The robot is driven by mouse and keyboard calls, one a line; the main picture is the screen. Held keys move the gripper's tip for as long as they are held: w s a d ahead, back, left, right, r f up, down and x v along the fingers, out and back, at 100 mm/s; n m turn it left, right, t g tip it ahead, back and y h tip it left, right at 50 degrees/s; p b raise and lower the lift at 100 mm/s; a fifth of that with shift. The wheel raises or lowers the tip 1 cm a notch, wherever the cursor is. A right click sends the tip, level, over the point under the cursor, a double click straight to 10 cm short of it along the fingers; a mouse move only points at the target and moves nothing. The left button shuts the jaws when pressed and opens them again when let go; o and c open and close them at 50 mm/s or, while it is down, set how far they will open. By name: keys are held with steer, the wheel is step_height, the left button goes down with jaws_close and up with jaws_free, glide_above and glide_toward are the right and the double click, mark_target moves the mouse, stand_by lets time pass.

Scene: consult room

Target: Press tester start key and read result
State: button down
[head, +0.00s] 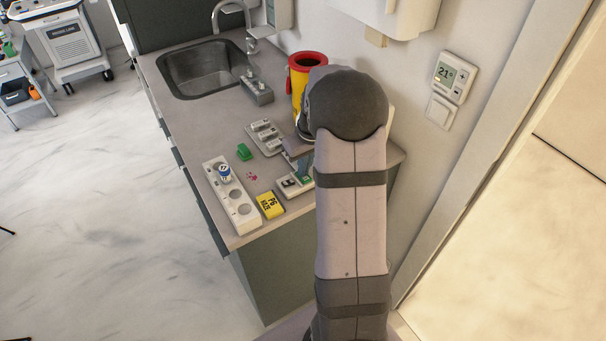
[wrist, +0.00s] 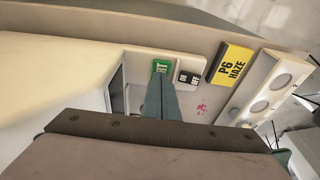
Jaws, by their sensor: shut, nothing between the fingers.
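The tester (head: 296,187) is a low white unit near the front end of the counter, partly hidden behind my arm in the head view. In the wrist view the tester (wrist: 200,66) shows a green key (wrist: 161,65) with a pale mark and, to its right, a black and white ON/OFF part (wrist: 189,78). My gripper (wrist: 161,80) is shut and empty, its fingers pointing at the green key. The fingertips overlap the key's near edge in the wrist view. I cannot tell whether they touch it. I cannot make out a result reading.
A yellow "P6 HAZE" block (head: 270,205) lies beside the tester. A white strip with round wells (head: 243,217) holds a blue-capped vial (head: 224,173). A green piece (head: 244,152), a pink stain and a grey rack lie nearby. A red-rimmed yellow bin (head: 297,85) stands behind.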

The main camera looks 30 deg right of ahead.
step_height(320, 180, up, 7)
steer(key=p, duration=0.5)
stand_by(0.3)
stand_by(0.5)
steer(key=shift+s+f+m, duration=0.15)
steer(key=shift+m, duration=0.45)
steer(key=shift+s+f+m, duration=0.1)
steer(key=shift+s+m, duration=0.05)
steer(key=shift+m, duration=0.45)
steer(key=s+a+f+m+g, duration=0.1)
steer(key=s+a+f+g, duration=0.2)
steer(key=s, duration=0.4)
steer(key=s+a+f+m, duration=0.2)
steer(key=s+a, duration=0.2)
steer(key=s, duration=0.3)
steer(key=s+a+r+n+g, duration=0.1)
steer(key=s+a+r+n, duration=0.15)
steer(key=s+a, duration=0.55)
steer(key=w+a+r+n+t, duration=0.1)
steer(key=a+r+n, duration=0.2)
steer(key=a, duration=0.2)
steer(key=shift+w+t, duration=0.2)
steer(key=shift+t, duration=0.2)
